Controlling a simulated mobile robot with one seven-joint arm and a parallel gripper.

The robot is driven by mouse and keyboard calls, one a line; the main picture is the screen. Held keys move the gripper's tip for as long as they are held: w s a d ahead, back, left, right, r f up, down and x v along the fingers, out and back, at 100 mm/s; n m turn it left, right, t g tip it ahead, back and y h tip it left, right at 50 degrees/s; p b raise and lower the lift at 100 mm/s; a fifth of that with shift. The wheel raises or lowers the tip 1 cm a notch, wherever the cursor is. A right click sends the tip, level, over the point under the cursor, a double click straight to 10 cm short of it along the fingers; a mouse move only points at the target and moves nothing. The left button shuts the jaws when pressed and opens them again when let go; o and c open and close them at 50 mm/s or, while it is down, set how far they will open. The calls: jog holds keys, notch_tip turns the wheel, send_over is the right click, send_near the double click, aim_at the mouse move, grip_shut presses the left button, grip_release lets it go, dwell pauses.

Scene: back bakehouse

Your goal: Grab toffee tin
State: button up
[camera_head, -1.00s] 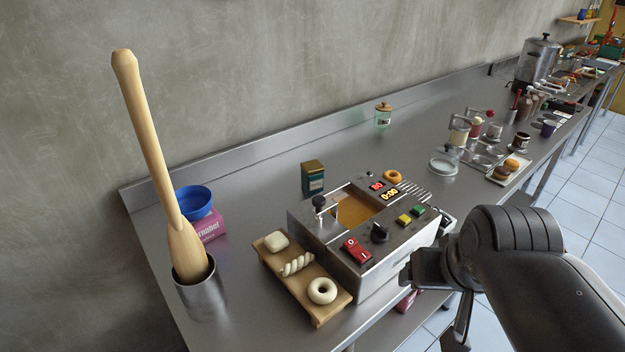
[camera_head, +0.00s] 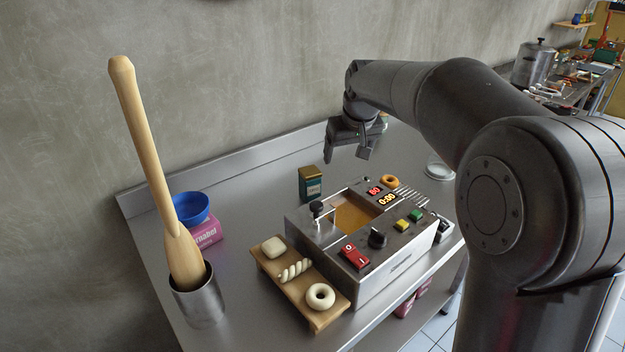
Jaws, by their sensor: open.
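The toffee tin is most likely the small dark green tin with a gold lid (camera_head: 311,184), upright on the steel bench behind the fryer; its label is too small to read. My gripper (camera_head: 347,158) hangs above the bench, to the right of the tin and a little higher in the picture. Its jaws are open and empty, pointing down, and apart from the tin. The tin's lower right part is close to the fryer's back corner.
The steel fryer (camera_head: 402,246) with oil and knobs stands just in front of the tin. A wooden board (camera_head: 318,312) with dough pieces lies front left. A steel pot (camera_head: 203,303) holds a tall wooden pestle (camera_head: 150,150). A blue bowl (camera_head: 191,207) sits on a pink box (camera_head: 207,233).

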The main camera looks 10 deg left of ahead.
jog(key=n+y, duration=0.1)
send_near(311, 171)
jog(key=shift+g, duration=0.4)
jog(key=x, duration=0.6)
jog(key=shift+w+d, duration=0.15)
jog(key=shift+d, duration=0.05)
jog(key=shift+a+x, duration=0.1)
jog(key=shift+x, duration=1.25)
jog(key=shift+a+x, duration=0.15)
jog(key=shift+x, duration=1.2)
jog(key=shift+w+r, duration=0.1)
jog(key=shift+w, duration=0.1)
jog(key=shift+c, duration=0.5)
jog(key=c, duration=1.1)
